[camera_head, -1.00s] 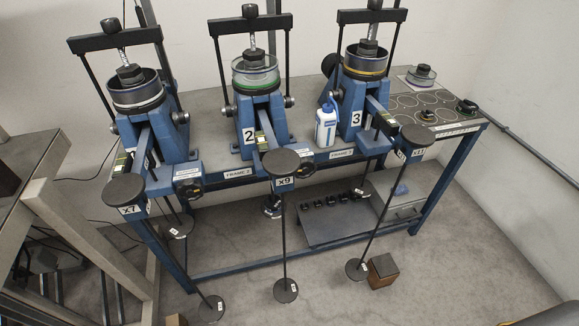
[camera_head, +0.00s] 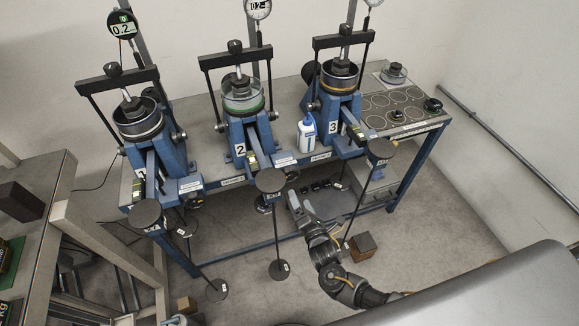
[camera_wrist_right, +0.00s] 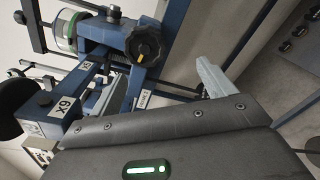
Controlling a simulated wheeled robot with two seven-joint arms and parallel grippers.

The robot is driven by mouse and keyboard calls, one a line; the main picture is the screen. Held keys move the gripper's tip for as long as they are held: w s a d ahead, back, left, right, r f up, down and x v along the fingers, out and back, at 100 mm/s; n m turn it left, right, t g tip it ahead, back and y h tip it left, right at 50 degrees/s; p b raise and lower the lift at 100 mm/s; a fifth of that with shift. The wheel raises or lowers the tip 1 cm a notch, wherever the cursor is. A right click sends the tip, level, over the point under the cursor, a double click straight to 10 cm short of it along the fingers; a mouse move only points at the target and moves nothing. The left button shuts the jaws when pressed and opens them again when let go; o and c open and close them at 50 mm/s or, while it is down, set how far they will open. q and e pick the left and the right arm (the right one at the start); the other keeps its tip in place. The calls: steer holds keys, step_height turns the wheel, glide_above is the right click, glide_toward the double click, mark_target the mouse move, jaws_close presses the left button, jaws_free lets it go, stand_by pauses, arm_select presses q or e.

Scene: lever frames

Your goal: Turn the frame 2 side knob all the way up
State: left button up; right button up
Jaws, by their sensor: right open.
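Frame 2 (camera_head: 236,131) is the blue middle lever frame on the bench, with a "2" plate and an x9 tag on its lever. Its side knob (camera_wrist_right: 149,44) is black and lobed with a yellow mark, at the top middle of the right wrist view. In the head view the knob (camera_head: 292,173) is small and dark, on the frame's right side. My right gripper (camera_head: 299,202) is open and empty, in front of the bench and below the knob, apart from it. A pale finger (camera_wrist_right: 212,75) shows right of the knob in the wrist view. My left gripper is not in view.
Frame 1 (camera_head: 152,138) and frame 3 (camera_head: 331,105) stand on either side. A white-blue bottle (camera_head: 306,134) stands between frames 2 and 3. Hanging rods with round pans and a brown block (camera_head: 362,245) are near my right arm.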

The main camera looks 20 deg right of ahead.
mark_target(291, 177)
steer(key=shift+n, duration=0.4)
steer(key=w+b, duration=0.2)
steer(key=w, duration=0.1)
steer(key=w+r+b, duration=0.1)
steer(key=w+b, duration=0.1)
steer(key=w, duration=0.2)
steer(key=w+a+b, duration=0.1)
steer(key=w+b, duration=0.1)
steer(key=w, duration=0.1)
steer(key=shift+w+r, duration=0.25)
steer(key=shift+r, duration=0.05)
steer(key=shift+s+r, duration=0.1)
steer(key=shift+r, duration=0.1)
steer(key=shift+c, duration=1.2)
steer(key=c, duration=1)
